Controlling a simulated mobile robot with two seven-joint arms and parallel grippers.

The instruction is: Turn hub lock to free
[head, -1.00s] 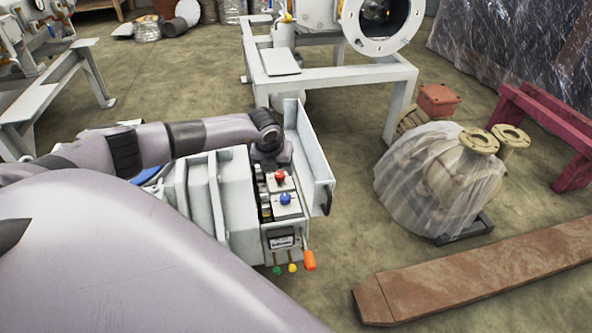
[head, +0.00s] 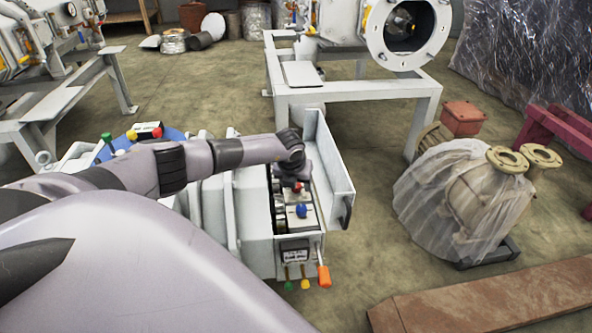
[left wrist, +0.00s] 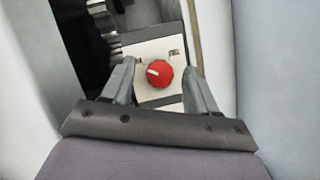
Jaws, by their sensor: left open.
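A red knob (left wrist: 160,74) with a white pointer mark sits on a white plate in the left wrist view. The mark points left and slightly up; small labels, too small to read surely, stand at the plate's upper left and upper right. My left gripper (left wrist: 159,84) is open, with one finger on each side of the knob in this view. I cannot tell whether the fingers touch it. In the head view, the red knob (head: 297,187) shows partly under my left gripper (head: 293,179), inside the open box of the machine.
A blue knob (head: 302,211) sits just in front of the red one. The box's open door (head: 333,178) stands close on the right. Green, yellow and orange levers (head: 323,276) stick out at the front. A plastic-wrapped pump (head: 450,195) stands on the floor further right.

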